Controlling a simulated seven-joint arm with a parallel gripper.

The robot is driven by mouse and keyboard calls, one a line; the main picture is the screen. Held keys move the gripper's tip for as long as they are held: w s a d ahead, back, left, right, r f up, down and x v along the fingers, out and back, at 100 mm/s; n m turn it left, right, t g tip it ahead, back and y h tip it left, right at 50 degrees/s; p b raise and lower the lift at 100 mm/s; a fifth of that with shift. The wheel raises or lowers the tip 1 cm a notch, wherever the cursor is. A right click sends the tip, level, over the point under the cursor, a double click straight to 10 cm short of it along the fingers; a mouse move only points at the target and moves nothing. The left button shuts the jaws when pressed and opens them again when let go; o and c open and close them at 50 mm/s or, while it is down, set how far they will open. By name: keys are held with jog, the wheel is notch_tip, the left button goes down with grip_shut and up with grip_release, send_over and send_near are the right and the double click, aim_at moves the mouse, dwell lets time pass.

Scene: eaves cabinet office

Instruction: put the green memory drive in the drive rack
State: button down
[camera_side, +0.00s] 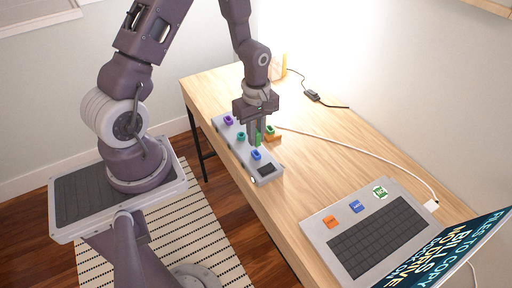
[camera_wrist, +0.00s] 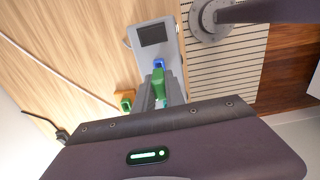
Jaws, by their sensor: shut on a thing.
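My gripper (camera_side: 256,136) points down over the drive rack and is shut on the green memory drive (camera_side: 259,140). In the wrist view the green drive (camera_wrist: 157,83) stands between my fingertips, close to a blue drive (camera_wrist: 158,63). The drive rack (camera_side: 265,177) is a long grey strip with a small dark screen (camera_wrist: 153,34) at its near end. It bears purple (camera_side: 228,120), teal (camera_side: 241,136) and blue drives. I cannot tell whether the green drive's lower end is above the rack or in a slot; the rack below it is mostly hidden.
An orange block with a green piece (camera_side: 270,131) lies just right of my gripper. A laptop (camera_side: 325,222) with orange, blue and green labels is at the front. A white cable (camera_side: 350,153) crosses the wooden table (camera_side: 310,140), whose middle is otherwise clear.

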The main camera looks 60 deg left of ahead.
jog(key=shift+r, duration=2.55)
jog(key=shift+w, duration=0.1)
jog(key=w+a+f, duration=0.2)
jog(key=w+a, duration=0.6)
jog(key=w, duration=0.2)
jog(key=shift+a+m, duration=0.2)
jog(key=shift+m, duration=0.1)
jog(key=shift+f, duration=2.9)
jog(key=shift+f, duration=1.2)
